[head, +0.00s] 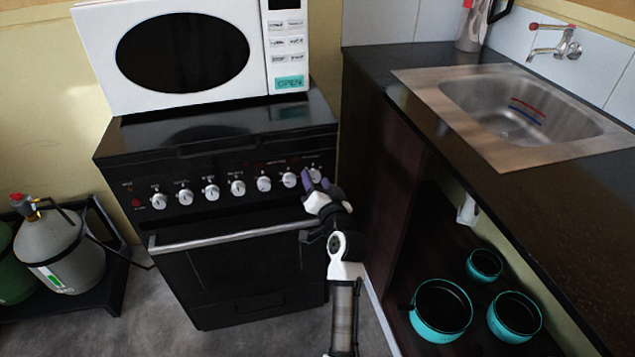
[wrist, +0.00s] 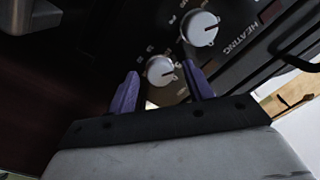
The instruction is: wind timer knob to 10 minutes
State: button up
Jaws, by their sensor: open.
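The black stove has a row of several white round knobs along its front panel. My gripper (head: 317,181) is at the right end of that row, its purple fingers open. In the wrist view, a white knob (wrist: 160,71) with a dark pointer line shows between the spread fingertips of my gripper (wrist: 161,74). I cannot tell whether the fingers touch it. The rightmost knob (head: 315,174) in the head view is partly hidden by the fingers. Another white knob (wrist: 199,28) sits beside it near the "HEATING" lettering. The marks around the nearer knob are too small to read.
The oven door handle (head: 230,234) runs just below the knobs. A white microwave (head: 190,52) stands on the stove. A dark counter with a steel sink (head: 455,113) is close on the right, with teal pots (head: 441,311) below. A gas cylinder (head: 62,255) stands left.

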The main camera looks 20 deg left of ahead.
jog(key=shift+c, duration=0.2)
jog(key=c, duration=0.9)
jog(key=shift+f+n+b, duration=0.15)
jog(key=shift+n+b, duration=0.45)
jog(key=shift+b, duration=0.15)
jog(key=shift+n+b, duration=1)
jog(key=shift+n, duration=0.1)
jog(key=shift+n+b, duration=1.25)
jog(key=shift+n, duration=0.35)
jog(key=o, duration=0.9)
jog(key=shift+r, duration=0.2)
